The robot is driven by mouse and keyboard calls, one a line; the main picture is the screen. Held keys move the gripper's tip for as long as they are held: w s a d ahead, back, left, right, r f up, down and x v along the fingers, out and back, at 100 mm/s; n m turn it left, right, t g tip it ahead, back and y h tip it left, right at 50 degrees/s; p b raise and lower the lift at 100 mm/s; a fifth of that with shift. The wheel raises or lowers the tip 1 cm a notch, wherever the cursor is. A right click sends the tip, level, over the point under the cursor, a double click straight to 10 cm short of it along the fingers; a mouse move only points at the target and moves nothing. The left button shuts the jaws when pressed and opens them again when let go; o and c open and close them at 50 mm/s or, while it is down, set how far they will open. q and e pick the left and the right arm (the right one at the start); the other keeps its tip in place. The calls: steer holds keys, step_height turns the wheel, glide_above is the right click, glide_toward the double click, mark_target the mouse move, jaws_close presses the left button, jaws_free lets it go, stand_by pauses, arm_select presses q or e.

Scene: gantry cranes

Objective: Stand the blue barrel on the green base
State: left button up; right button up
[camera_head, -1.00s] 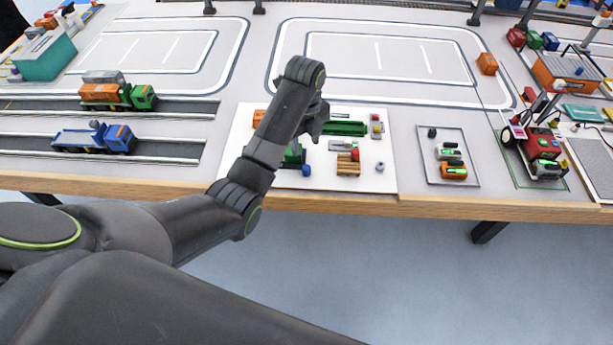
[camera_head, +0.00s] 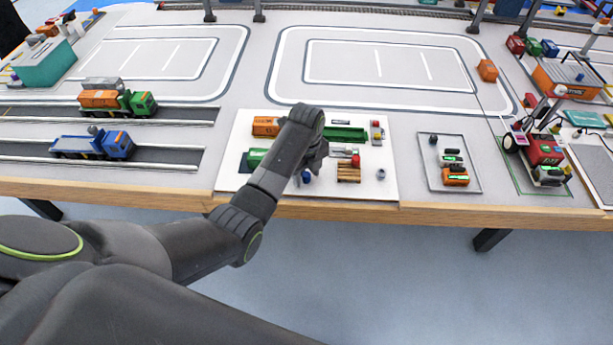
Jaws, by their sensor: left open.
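The small blue barrel (camera_head: 306,177) sits on the white board (camera_head: 225,178) near its front edge. My left gripper (camera_head: 311,163) is just above and behind it, open, partly hiding it; I cannot tell whether it touches the barrel. A green piece (camera_head: 257,157) shows on the board left of my left arm, partly hidden. A long green block (camera_head: 346,133) lies at the back right of the board. I cannot tell which green piece is the base. My right gripper is out of view.
Also on the board are an orange container (camera_head: 265,126), a wooden pallet-like stack (camera_head: 348,174), a red piece (camera_head: 356,160) and a grey nut-like piece (camera_head: 381,174). A grey tray (camera_head: 435,178) with small vehicles stands to the right. The table's wooden front edge (camera_head: 420,214) is close.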

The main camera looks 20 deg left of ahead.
arm_select(q)
steer(key=shift+c, duration=0.5)
jaws_close()
steer(key=shift+r, duration=0.15)
